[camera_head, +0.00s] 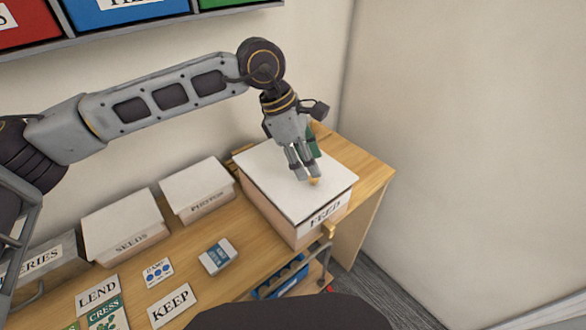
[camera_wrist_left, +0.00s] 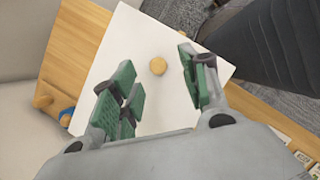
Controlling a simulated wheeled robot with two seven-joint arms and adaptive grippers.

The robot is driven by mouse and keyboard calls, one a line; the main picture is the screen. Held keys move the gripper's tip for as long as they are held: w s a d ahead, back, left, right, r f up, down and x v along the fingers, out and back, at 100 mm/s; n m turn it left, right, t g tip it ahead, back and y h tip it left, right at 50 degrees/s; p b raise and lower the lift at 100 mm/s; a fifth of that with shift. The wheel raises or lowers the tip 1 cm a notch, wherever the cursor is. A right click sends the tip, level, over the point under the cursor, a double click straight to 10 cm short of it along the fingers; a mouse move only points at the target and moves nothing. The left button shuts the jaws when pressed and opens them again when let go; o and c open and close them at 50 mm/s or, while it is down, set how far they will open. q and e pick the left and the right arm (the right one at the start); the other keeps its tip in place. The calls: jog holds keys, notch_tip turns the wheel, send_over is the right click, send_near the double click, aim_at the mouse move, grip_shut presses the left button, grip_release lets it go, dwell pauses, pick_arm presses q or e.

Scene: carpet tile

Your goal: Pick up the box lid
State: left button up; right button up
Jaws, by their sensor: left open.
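The box labelled FEED (camera_head: 318,222) stands at the right end of the wooden table. Its white lid (camera_head: 265,165) lies flat on top; the lid also fills much of the left wrist view (camera_wrist_left: 122,48). A small round wooden knob (camera_head: 314,181) is on the lid, and it shows in the left wrist view (camera_wrist_left: 158,66). My left gripper (camera_head: 309,174) is over the lid, close to the knob. In the left wrist view its green-padded fingers (camera_wrist_left: 155,92) are apart, with the knob between and beyond them. Contact cannot be told. My right gripper is not in view.
White-lidded boxes labelled SEEDS (camera_head: 125,227) and PHOTOS (camera_head: 197,190) stand along the wall. LEND (camera_head: 97,293) and KEEP (camera_head: 171,303) cards and a small white-and-blue box (camera_head: 218,256) lie on the table (camera_head: 200,280). Coloured bins (camera_head: 115,14) hang above.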

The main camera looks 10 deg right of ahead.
pick_arm(q)
jog(key=shift+d+f, duration=0.15)
jog(key=shift+f, duration=0.35)
jog(key=p+x, duration=0.1)
jog(key=x, duration=0.2)
jog(key=shift+w+f, duration=0.2)
jog(key=shift+f, duration=0.05)
jog(key=shift+d+f, duration=0.1)
jog(key=shift+f, duration=0.2)
jog(key=c, duration=0.9)
grip_shut()
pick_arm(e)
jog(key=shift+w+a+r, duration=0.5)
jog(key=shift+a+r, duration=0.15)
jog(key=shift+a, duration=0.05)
